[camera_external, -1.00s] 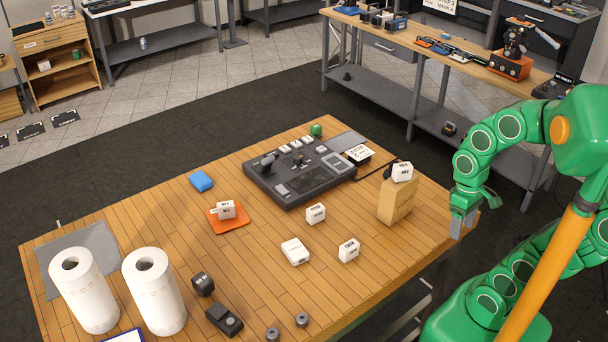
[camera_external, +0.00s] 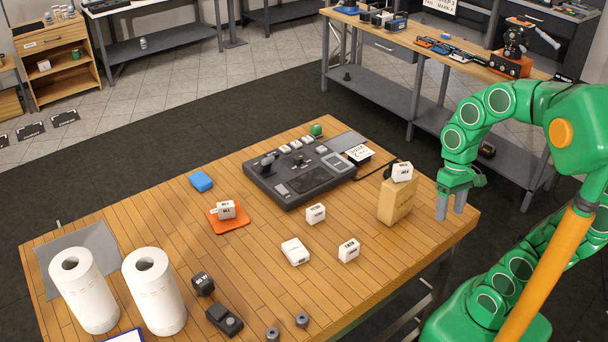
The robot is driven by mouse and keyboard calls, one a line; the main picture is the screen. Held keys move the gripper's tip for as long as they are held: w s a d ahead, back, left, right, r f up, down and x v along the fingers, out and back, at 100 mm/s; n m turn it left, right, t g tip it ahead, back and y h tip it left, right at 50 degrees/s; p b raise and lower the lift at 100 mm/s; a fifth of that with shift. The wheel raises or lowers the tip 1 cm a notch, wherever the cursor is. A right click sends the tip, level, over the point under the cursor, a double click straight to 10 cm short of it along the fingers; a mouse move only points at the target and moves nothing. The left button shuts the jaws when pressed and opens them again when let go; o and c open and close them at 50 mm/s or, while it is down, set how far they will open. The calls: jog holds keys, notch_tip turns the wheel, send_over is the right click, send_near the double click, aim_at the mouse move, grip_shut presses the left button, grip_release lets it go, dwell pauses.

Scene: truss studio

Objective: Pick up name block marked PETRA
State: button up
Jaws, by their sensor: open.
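Several white blocks with black lettering are on the wooden table, and the lettering is too small for me to tell which reads PETRA. One block (camera_external: 316,213) stands near the table's middle. Another block (camera_external: 349,251) stands closer to the front, and a flatter white block (camera_external: 295,251) lies to its left. One block (camera_external: 226,209) is on an orange mat (camera_external: 232,227). One block (camera_external: 402,172) sits on top of a tan box (camera_external: 396,204). My gripper (camera_external: 450,209) is open and empty, fingers down, to the right of the tan box at the table's right edge.
A dark console (camera_external: 300,175) stands at the back, with a blue item (camera_external: 201,181) to its left. Two paper rolls (camera_external: 84,290) (camera_external: 153,292) stand at the left. Dark small objects (camera_external: 224,319) lie along the front. The right front of the table is clear.

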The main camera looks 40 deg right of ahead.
jog(key=w+a+r+m+y, duration=0.1)
jog(key=w+a+m+y, duration=0.3)
jog(key=w, duration=0.5)
jog(key=w+a+m+y, duration=0.35)
jog(key=w+a, duration=0.25)
jog(key=w, duration=0.3)
jog(key=w+m+t+y, duration=0.35)
jog(key=w+m, duration=0.65)
jog(key=w, duration=0.7)
send_near(308, 217)
jog(key=shift+w+a+y, duration=0.3)
jog(key=shift+f, duration=0.5)
jog(key=shift+s+x, duration=0.15)
jog(key=shift+x, duration=1.8)
jog(key=shift+s+x, duration=0.2)
jog(key=shift+x, duration=1.75)
jog(key=shift+r, duration=0.1)
jog(key=c, duration=1)
jog(key=shift+r, duration=0.1)
jog(key=shift+c, duration=0.2)
